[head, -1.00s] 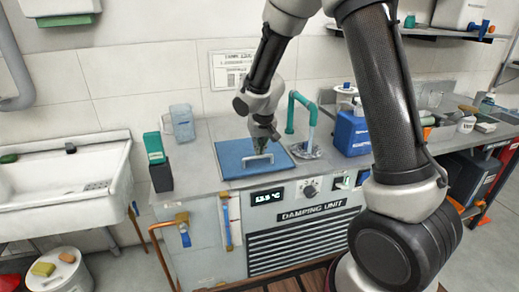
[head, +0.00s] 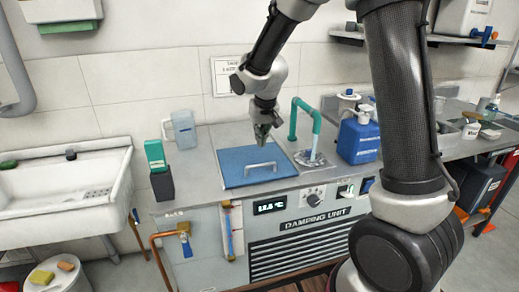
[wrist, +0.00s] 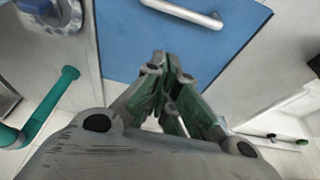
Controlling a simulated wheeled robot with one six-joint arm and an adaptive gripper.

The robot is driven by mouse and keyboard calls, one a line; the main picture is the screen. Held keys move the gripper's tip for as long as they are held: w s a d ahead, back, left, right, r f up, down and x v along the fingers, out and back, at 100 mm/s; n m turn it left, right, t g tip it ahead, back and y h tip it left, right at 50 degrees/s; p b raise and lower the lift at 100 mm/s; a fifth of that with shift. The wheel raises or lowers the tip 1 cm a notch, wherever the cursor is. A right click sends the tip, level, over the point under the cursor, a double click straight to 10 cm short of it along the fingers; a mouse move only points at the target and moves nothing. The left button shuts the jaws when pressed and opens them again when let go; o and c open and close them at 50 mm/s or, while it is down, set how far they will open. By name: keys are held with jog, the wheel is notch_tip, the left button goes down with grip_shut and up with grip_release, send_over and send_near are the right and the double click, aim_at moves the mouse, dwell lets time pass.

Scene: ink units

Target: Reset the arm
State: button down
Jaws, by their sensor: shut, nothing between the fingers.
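My gripper (head: 263,138) hangs above the back part of the blue lid on the damping unit's top, with its fingers pointing down. In the wrist view my gripper (wrist: 170,92) has its greenish fingers together, with nothing between them. The blue lid (head: 235,162) lies flat and closed, and its metal handle (head: 261,166) is in front of my gripper and apart from it. The handle also shows in the wrist view (wrist: 185,14), clear of the fingertips.
A green curved tap (head: 295,118) stands right of the lid, with a blue canister (head: 358,138) beyond it. A clear jug (head: 184,130) and a green-and-black box (head: 159,172) stand to the left. A white sink (head: 60,222) is at far left.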

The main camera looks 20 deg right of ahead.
jog(key=s+d+r, duration=0.4)
jog(key=s, duration=0.6)
jog(key=s+d+r, duration=0.5)
jog(key=s, duration=0.6)
jog(key=s+d+r, duration=0.4)
jog(key=s+d, duration=0.1)
jog(key=s, duration=0.5)
jog(key=shift+s+r+t, duration=0.25)
jog(key=shift+r+t, duration=0.1)
jog(key=shift+t, duration=0.05)
